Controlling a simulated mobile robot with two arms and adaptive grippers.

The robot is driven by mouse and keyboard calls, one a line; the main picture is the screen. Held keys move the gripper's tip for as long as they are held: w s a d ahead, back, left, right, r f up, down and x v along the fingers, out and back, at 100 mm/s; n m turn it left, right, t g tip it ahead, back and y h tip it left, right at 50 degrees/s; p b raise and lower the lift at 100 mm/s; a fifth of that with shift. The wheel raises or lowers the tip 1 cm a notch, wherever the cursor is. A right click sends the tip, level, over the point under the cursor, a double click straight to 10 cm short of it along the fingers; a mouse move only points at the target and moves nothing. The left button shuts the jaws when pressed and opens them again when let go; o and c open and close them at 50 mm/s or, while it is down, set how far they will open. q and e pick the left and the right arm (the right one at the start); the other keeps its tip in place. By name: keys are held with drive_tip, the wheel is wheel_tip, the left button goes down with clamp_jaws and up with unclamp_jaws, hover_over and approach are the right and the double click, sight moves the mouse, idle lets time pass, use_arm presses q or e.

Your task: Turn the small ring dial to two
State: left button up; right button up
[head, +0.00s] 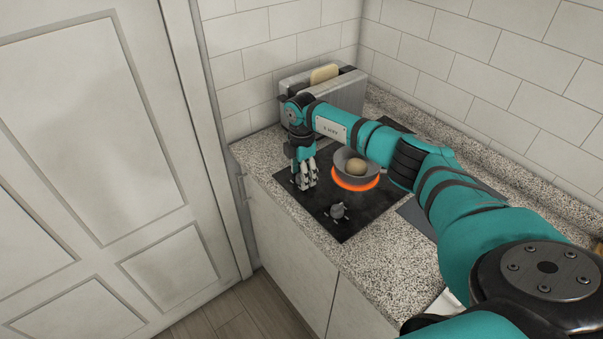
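The black cooktop (352,227) is set in the speckled counter. One grey dial (338,211) shows near its front edge; its setting is too small to read. A ring (356,187) glows orange under a small grey pan (343,171) with a round tan item (356,166) in it. My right gripper (306,183) points down at the cooktop's left part, left of the pan. Its fingers look close together, but I cannot tell whether they are shut or around a dial; they hide what is beneath them. My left gripper is out of view.
A silver toaster (346,92) with a bread slice (324,74) stands at the back against the tiled wall. My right arm crosses above the counter (375,265) from the right. A white door (90,120) stands at the left. The front counter strip is clear.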

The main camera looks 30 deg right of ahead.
wheel_tip(320, 180, up, 12)
idle(0.6)
idle(0.4)
